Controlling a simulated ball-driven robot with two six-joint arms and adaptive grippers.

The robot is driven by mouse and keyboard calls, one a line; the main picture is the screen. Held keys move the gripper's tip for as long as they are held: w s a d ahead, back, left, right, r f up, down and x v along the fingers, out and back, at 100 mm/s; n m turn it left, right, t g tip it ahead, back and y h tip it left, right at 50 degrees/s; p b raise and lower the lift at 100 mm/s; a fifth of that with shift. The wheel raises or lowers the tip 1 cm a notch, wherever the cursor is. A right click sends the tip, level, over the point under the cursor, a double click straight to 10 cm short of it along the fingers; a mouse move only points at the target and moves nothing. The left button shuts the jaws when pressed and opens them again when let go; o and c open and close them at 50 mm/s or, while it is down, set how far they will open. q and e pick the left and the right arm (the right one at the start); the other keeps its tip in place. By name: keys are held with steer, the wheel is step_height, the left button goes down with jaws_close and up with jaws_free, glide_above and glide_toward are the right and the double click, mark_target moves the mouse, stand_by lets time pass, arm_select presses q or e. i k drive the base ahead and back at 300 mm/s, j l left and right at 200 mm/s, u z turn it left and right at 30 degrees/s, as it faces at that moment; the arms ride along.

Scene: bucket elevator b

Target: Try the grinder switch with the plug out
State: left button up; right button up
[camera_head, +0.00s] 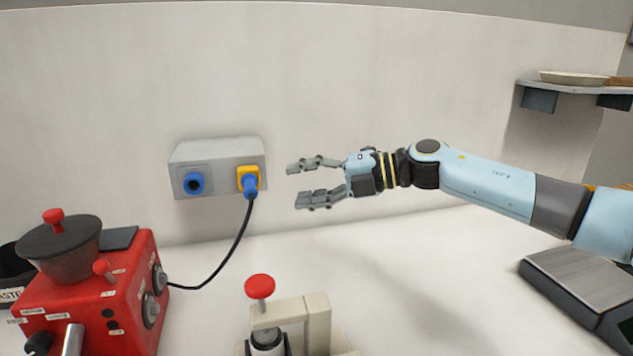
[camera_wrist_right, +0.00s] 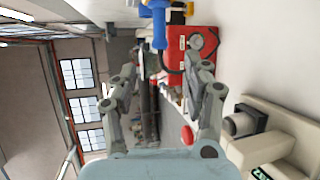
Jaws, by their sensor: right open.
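The red grinder (camera_head: 98,305) stands at the lower left with a dark hopper, a red knob on top and dials on its right side. A black cable (camera_head: 232,250) runs from it up to a blue plug (camera_head: 250,188). The plug sits in the yellow socket (camera_head: 241,172) of a grey wall box. My right gripper (camera_head: 295,186) is open and empty, a short way right of the plug, fingers pointing left at it. In the right wrist view the plug (camera_wrist_right: 160,30) and part of the grinder (camera_wrist_right: 193,42) show beyond the open fingers. Which grinder control is the switch is unclear.
The grey box (camera_head: 217,158) also has an empty blue socket (camera_head: 194,184) on the left. A beige press-like device (camera_head: 315,320) with a red knob (camera_head: 260,287) stands at the front middle. A flat scale-like device (camera_head: 575,280) lies at the right. The counter between is clear.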

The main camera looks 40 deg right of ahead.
mark_target(102, 267)
steer(key=k, duration=1.5)
